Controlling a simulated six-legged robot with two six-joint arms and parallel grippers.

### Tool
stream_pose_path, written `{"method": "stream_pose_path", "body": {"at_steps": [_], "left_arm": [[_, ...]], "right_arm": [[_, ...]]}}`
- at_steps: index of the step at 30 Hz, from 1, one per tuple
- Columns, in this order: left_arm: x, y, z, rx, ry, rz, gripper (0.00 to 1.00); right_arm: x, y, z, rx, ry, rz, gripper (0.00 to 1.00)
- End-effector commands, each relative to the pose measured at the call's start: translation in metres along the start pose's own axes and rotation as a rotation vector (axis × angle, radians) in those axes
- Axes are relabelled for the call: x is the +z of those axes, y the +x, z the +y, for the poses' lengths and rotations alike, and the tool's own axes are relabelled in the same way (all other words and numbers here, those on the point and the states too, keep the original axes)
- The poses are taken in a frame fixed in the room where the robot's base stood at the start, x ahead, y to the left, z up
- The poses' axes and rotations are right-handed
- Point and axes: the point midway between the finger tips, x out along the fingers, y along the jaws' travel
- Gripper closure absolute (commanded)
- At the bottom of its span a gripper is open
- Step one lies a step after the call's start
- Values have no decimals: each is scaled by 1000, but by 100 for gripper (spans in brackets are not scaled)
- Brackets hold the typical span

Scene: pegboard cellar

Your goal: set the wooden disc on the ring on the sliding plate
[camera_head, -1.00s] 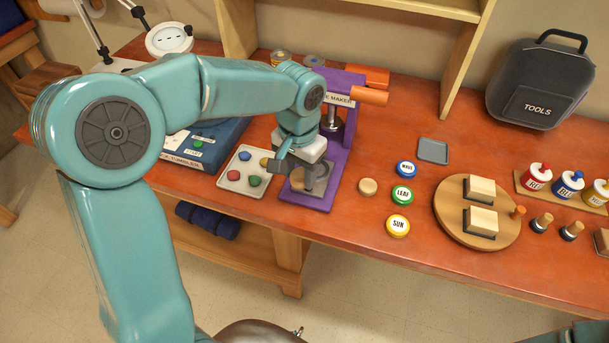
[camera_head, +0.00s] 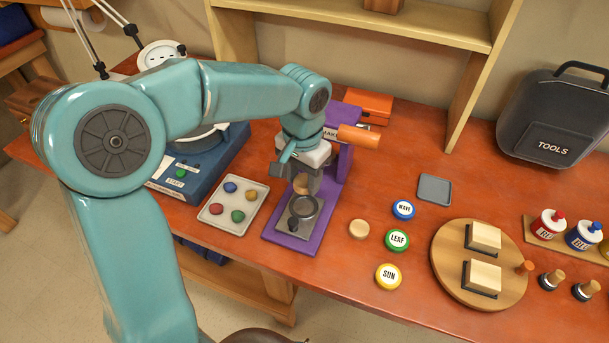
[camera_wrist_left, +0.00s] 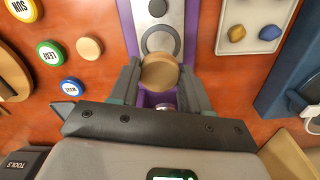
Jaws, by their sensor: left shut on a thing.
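My left gripper (camera_head: 304,178) is shut on a pale wooden disc (camera_head: 300,184). In the left wrist view the disc (camera_wrist_left: 160,72) sits between the two fingers (camera_wrist_left: 160,88). The sliding plate (camera_head: 296,226) is a grey strip on the purple base of the badge maker (camera_head: 344,165), bearing a ring (camera_head: 316,207) and a dark knob at its front. The held disc is behind the ring and apart from it in the head view; the wrist view shows the ring (camera_wrist_left: 160,38) just beyond the disc, partly overlapped by it. My right gripper is not in view.
A tray of coloured pieces (camera_head: 216,220) lies left of the base. A loose wooden disc (camera_head: 359,229) and WAVE, LEAF and SUN badges (camera_head: 397,240) lie to the right. The orange lever (camera_head: 358,133) juts out beside my wrist. A round board (camera_head: 448,268) stands further right.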

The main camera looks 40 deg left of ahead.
Motion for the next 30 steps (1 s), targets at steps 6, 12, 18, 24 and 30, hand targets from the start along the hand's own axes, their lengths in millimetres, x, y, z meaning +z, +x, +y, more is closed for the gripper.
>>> {"method": "stream_pose_path", "body": {"at_steps": [6,12,18,24,30], "left_arm": [[3,6,0,0,0,0,81],[5,23,0,0,0,-1,81],[4,45,1,0,0,-1,81],[2,62,1,-1,0,0,81],[1,65,1,0,0,0,81]], "right_arm": [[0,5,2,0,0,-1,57],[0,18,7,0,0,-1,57],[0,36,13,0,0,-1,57],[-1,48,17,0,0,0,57],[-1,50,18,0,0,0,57]]}}
